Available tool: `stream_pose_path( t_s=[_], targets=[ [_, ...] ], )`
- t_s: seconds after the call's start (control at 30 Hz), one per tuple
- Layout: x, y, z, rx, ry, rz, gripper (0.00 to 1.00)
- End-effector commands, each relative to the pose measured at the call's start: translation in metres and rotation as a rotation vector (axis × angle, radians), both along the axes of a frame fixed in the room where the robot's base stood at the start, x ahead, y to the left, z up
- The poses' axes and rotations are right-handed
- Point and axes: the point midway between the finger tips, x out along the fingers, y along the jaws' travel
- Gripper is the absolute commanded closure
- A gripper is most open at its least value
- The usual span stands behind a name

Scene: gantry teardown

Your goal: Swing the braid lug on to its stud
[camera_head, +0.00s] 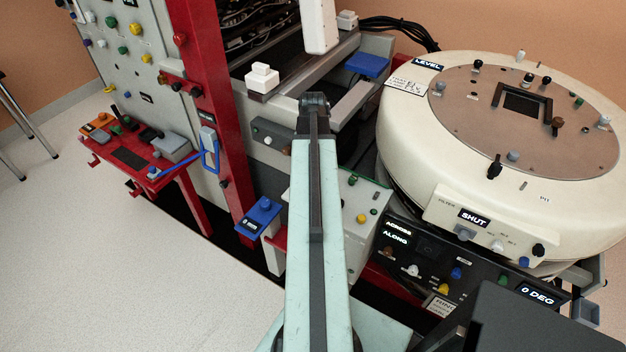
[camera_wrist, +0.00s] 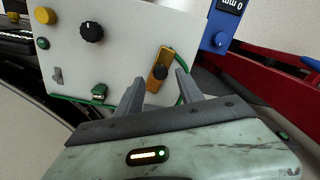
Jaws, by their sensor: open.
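In the wrist view an orange-brass bar with a dark round knob (camera_wrist: 160,70), which looks like the braid lug, sits tilted on a pale grey panel (camera_wrist: 120,50). A green cable shows behind its right side and along the panel's lower edge, by a green block (camera_wrist: 98,92). I cannot tell for sure which piece is the stud. My gripper (camera_wrist: 159,78) is open. Its two grey fingers point at the panel, one either side of the bar's lower end in the picture. I cannot tell whether they touch it. The head view does not show my gripper clearly.
The panel also carries a black knob (camera_wrist: 91,32), a yellow button (camera_wrist: 45,15) and a small grey toggle (camera_wrist: 57,75). A blue display box (camera_wrist: 222,28) and a red frame (camera_wrist: 265,75) stand at the right. The large cream drum (camera_head: 410,130) stands right of my arm in the head view.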

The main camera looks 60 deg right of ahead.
Motion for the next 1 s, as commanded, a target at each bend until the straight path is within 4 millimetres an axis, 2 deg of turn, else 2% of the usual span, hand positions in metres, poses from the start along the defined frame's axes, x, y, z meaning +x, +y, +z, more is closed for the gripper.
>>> stream_pose_path(
  t_s=[0.03, 0.13, 0.43, 0.47, 0.6, 0.63, 1.0],
  targets=[
    [0.000, 0.000, -0.019, 0.000, 0.000, 0.000, 0.56],
    [0.000, 0.000, -0.031, 0.000, 0.000, 0.001, 0.56],
    [0.001, 0.000, -0.031, 0.000, 0.000, 0.001, 0.56],
    [0.001, 0.000, -0.031, 0.000, 0.000, 0.001, 0.58],
    [0.001, 0.000, -0.031, 0.000, 0.000, 0.002, 0.97],
    [0.001, 0.001, -0.031, 0.000, 0.000, 0.002, 1.00],
    [0.001, 0.001, -0.031, 0.000, 0.000, 0.002, 1.00]
  ],
)
